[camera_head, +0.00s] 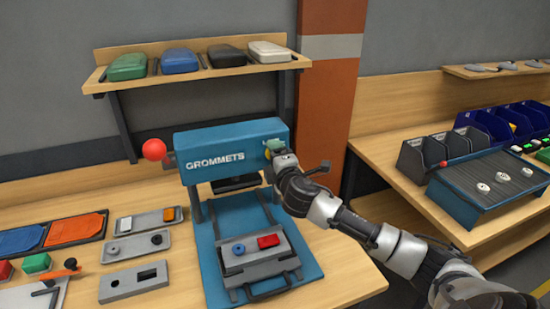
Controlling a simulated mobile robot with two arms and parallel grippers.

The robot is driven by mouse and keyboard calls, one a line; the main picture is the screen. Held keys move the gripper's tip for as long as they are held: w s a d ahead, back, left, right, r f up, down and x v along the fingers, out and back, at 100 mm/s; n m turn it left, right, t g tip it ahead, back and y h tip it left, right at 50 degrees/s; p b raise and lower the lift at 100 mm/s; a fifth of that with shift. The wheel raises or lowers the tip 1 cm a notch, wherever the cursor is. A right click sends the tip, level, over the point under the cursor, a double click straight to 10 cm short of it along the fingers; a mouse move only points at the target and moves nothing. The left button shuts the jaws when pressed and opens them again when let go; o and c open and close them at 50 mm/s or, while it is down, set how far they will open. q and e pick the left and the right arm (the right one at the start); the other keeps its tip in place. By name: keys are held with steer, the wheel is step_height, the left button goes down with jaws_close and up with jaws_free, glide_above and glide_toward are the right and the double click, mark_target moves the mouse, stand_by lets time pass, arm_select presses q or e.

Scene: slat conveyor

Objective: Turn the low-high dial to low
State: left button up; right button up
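A blue machine (223,142) lettered GROMMETS stands on the wooden bench. A small yellow and green part (273,146) shows at its right end, mostly behind my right gripper (281,157); I cannot tell whether this is the low-high dial. No low or high lettering is readable. My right gripper is right up against that end of the machine; contact and the finger gap cannot be made out. A grey plate below carries a round blue knob (238,249) and a red block (268,241). My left gripper is not in view.
A red ball (154,149) sticks out at the machine's left. Grey plates with small parts (136,246) and trays (75,229) lie on the bench at left. A shelf (200,69) with coloured cases hangs above. At right, another bench holds a slatted conveyor (490,183) and bins.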

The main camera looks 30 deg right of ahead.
steer(key=b+v, duration=0.3)
steer(key=v, duration=0.7)
steer(key=shift+s, duration=0.35)
steer(key=shift+a+f, duration=0.1)
steer(key=shift+a, duration=0.05)
